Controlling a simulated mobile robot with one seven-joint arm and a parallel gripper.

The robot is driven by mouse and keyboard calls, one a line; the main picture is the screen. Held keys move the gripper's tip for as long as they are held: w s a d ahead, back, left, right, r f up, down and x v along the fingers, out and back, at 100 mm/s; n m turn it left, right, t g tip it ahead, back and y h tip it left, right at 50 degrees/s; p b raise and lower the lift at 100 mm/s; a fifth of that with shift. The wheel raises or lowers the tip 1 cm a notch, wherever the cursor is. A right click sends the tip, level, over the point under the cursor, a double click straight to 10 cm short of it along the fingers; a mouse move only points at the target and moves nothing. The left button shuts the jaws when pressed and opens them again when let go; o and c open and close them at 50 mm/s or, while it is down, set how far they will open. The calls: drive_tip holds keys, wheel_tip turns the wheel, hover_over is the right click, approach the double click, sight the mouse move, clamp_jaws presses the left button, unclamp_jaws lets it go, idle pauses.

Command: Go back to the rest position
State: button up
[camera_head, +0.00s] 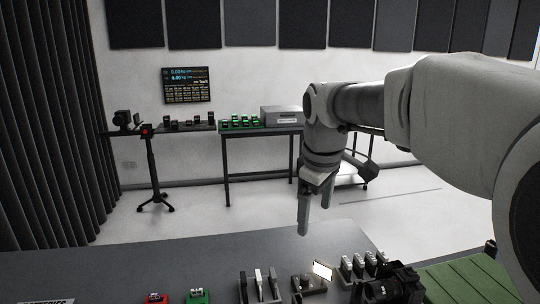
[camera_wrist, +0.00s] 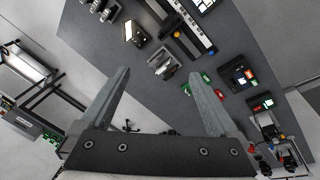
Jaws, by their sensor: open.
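My gripper (camera_head: 315,208) hangs from my arm above the far edge of the grey table (camera_head: 220,258), fingers pointing down. In the wrist view its two fingers (camera_wrist: 163,95) are spread apart with nothing between them. It is clear of the table and of the items on it.
On the near table stand a red item (camera_head: 156,298), a green item (camera_head: 197,296), a lit device (camera_head: 322,271), several small upright pieces (camera_head: 358,264) and a black camera-like device (camera_head: 390,286). A green slatted surface (camera_head: 465,280) lies at right. Behind are side tables and a tripod stand (camera_head: 152,170).

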drive_tip(key=s+d+f+m+t, duration=0.1)
drive_tip(key=s+f+m, duration=0.1)
drive_tip(key=s, duration=0.5)
drive_tip(key=s+d+f+m, duration=0.1)
drive_tip(key=s+d+m, duration=0.1)
drive_tip(key=s+m, duration=0.2)
drive_tip(key=s+d+f+m+t, duration=0.1)
drive_tip(key=s+m, duration=0.3)
drive_tip(key=s, duration=0.6)
drive_tip(key=shift+s+d+f+t, duration=0.3)
drive_tip(key=shift+d+f, duration=0.25)
drive_tip(key=shift+f, duration=0.3)
